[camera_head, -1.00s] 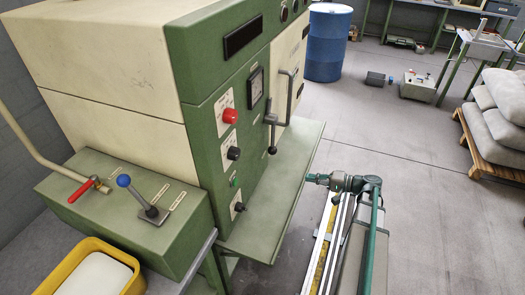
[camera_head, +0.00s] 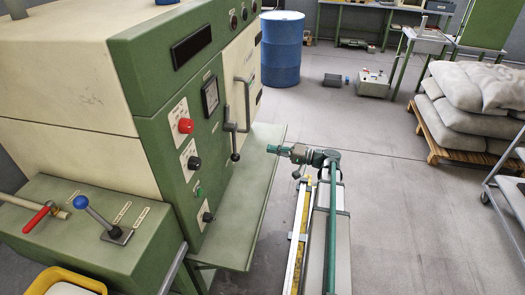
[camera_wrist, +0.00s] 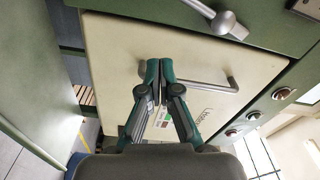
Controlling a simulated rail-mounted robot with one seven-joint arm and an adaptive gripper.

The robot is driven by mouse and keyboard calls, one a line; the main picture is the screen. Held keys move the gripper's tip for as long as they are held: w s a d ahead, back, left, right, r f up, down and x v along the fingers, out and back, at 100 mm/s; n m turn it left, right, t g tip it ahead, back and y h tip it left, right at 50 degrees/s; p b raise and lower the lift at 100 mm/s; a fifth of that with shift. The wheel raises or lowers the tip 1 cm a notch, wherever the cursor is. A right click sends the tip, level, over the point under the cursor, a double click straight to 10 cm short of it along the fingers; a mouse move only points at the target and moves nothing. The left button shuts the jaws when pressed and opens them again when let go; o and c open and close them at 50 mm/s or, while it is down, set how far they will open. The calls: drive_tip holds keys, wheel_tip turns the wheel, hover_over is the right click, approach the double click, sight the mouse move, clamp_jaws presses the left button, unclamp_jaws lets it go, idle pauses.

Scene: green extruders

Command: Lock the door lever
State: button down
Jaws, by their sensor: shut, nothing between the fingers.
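The cream door (camera_head: 241,68) is on the front of the green machine and looks closed. A vertical bar handle (camera_head: 247,100) is fixed on it. The dark door lever (camera_head: 234,143) hangs downward at the door's left edge, its rounded end low. My gripper (camera_head: 271,149) is to the right of the lever, apart from it, pointing left toward the machine. In the wrist view my gripper (camera_wrist: 158,64) is shut and empty, in front of the door (camera_wrist: 112,42) and its bar handle (camera_wrist: 205,82). The lever's metal hub (camera_wrist: 226,22) shows at the top, only partly in view.
A green shelf (camera_head: 240,215) juts out below the machine's front, close under my gripper. A red button (camera_head: 185,126) and dark knobs are left of the lever. A blue barrel (camera_head: 282,55) stands behind. Sacks on a pallet (camera_head: 440,150) stand right.

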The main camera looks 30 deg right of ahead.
drive_tip(key=w+a+p, duration=0.4)
drive_tip(key=w+a, duration=0.1)
drive_tip(key=a, duration=0.4)
drive_tip(key=shift+a+f+p, duration=0.25)
drive_tip(key=shift+f+p, duration=0.1)
drive_tip(key=shift+f, duration=0.05)
drive_tip(key=shift+s, duration=0.1)
